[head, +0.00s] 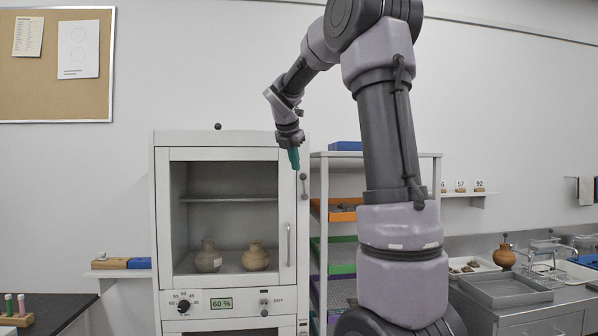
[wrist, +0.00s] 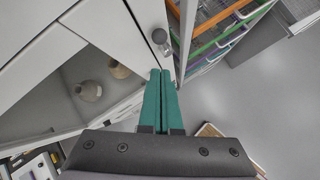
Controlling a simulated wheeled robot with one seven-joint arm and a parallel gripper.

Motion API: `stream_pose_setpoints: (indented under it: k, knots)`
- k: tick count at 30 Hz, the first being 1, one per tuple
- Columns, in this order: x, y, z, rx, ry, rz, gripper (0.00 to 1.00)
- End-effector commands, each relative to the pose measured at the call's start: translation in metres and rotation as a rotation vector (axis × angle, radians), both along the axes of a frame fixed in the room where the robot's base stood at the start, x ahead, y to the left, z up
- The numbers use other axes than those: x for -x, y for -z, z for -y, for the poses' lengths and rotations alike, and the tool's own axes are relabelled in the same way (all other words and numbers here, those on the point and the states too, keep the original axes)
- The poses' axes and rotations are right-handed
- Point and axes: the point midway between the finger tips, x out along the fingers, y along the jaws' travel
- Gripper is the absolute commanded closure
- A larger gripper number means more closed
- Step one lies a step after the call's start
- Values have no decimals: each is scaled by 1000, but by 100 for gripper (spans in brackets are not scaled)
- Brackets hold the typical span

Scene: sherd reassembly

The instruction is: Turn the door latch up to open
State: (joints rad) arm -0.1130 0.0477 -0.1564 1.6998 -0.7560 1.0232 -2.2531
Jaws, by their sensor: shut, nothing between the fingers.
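The white cabinet (head: 163,225) has a glazed door (head: 225,155) that looks shut, with a vertical bar handle (head: 289,245) on its right side. The small grey latch (head: 304,178) is on the frame right of the door's upper corner; it looks upright, its round knob at the top. The latch knob (wrist: 160,36) also shows in the wrist view, just beyond the fingertips. My gripper (head: 294,163) has green fingers, shut and empty, pointing down in front of the cabinet, slightly left of and above the latch. The closed fingertips (wrist: 161,73) appear apart from the latch.
Two clay pots (head: 208,257) stand inside the cabinet. A control panel with a dial (head: 184,304) and a 60 % display is below the door. A rack with coloured trays (head: 341,212) stands close on the right. A steel counter (head: 545,308) is farther right.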

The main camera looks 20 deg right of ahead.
Motion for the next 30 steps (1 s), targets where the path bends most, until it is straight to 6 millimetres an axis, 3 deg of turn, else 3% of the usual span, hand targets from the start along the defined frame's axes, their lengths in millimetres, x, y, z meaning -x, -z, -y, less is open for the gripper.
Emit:
stream_pose_setpoints:
  k: [9, 15, 23, 26, 30]
  knots:
    - [30, -47, -20, -1, -1, 0, 100]
    - [40, -62, -26, 0, -1, -1, 100]
    - [50, -60, -29, -52, 44, 21, 100]
    - [72, -53, -35, -183, 164, 79, 100]
    - [120, -32, -53, -486, 455, 189, 100]
